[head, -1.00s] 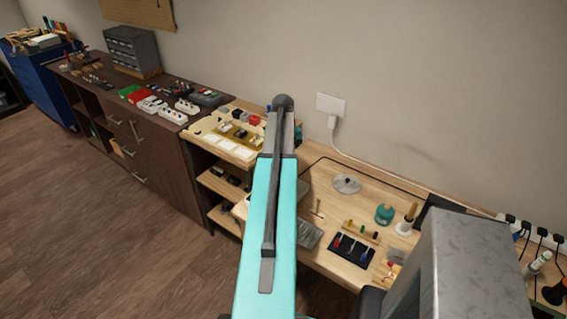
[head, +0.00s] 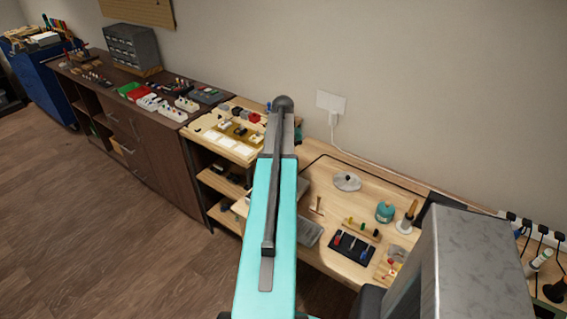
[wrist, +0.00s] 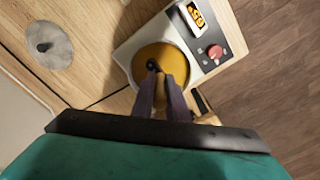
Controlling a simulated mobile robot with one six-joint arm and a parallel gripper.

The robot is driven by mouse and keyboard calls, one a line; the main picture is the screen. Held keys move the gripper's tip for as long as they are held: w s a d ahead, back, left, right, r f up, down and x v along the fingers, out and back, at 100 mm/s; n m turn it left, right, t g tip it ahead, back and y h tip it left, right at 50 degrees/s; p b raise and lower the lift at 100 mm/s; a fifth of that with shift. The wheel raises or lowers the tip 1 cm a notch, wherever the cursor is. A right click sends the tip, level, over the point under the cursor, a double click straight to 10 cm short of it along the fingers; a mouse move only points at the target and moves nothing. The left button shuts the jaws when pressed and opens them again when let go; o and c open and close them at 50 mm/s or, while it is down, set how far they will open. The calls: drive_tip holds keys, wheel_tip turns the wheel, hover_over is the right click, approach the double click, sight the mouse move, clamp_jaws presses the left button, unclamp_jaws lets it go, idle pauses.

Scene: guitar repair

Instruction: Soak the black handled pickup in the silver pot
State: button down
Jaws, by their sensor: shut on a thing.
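In the wrist view the silver pot (wrist: 187,72) has a pale rim and holds amber liquid (wrist: 160,50). My gripper (wrist: 160,80) reaches over the pot's mouth, its two dark fingers close together. It is shut on the black handled pickup (wrist: 152,64), of which only a small black part shows at the fingertips, against the liquid. The rest of the pickup is hidden, and I cannot tell how deep it is. In the head view my arm hides the gripper, the pickup and the pot.
The pot sits in a white heater with a red knob (wrist: 215,52) and lit display (wrist: 196,16). A grey lid (wrist: 48,45) with a black knob lies beside it, also in the head view (head: 347,181). A black tool tray (head: 352,249) lies on the wooden bench.

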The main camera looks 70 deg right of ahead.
drive_tip(key=shift+f+b, duration=0.9)
drive_tip(key=shift+f, duration=1.35)
idle(5.8)
